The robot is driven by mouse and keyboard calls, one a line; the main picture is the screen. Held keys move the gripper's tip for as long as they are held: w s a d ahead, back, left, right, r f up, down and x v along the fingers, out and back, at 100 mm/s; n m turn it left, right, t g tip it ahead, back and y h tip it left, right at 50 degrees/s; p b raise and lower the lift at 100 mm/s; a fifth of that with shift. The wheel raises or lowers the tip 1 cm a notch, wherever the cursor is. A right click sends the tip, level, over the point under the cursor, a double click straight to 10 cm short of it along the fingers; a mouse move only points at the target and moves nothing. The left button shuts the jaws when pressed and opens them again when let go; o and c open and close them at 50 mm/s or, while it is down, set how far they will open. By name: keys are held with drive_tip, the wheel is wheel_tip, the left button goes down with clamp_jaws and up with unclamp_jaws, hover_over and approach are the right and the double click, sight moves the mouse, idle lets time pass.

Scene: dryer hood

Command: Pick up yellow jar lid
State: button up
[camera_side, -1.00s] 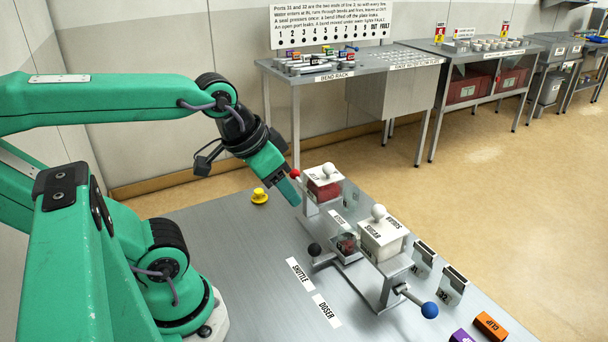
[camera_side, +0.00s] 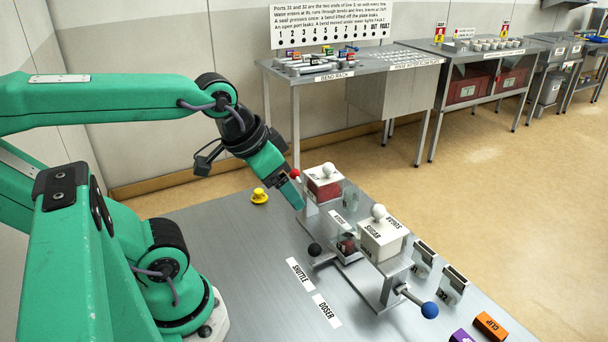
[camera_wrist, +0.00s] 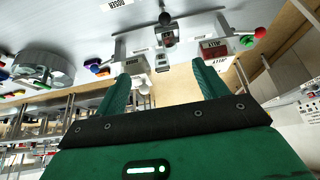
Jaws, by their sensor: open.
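The yellow jar lid (camera_side: 259,196) lies on the grey metal table, near its far left edge, with a small knob on top. My gripper (camera_side: 296,196) is in the air to the right of the lid, apart from it, beside the red-knobbed box. In the wrist view my gripper (camera_wrist: 160,85) shows two green fingers spread apart with nothing held between them. I cannot make out the yellow lid for sure in the wrist view.
Close to my gripper stand a red-and-white box (camera_side: 323,184) and a white sugar box (camera_side: 381,238) on metal stands. A black knob (camera_side: 314,249) and blue knob (camera_side: 429,310) stick out. The table left of the labels is clear.

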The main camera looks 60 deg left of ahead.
drive_tip(key=n+g, duration=0.4)
drive_tip(key=g, duration=0.1)
hover_over(258, 191)
drive_tip(key=f, duration=1.6)
drive_tip(key=shift+w+d, duration=0.2)
drive_tip(key=shift+d, duration=0.15)
drive_tip(key=shift+s+a+f+g, duration=0.15)
drive_tip(key=shift+a+f+g, duration=0.15)
drive_tip(key=shift+a+f, duration=0.1)
drive_tip(key=shift+f, duration=1.25)
drive_tip(key=shift+f, duration=0.1)
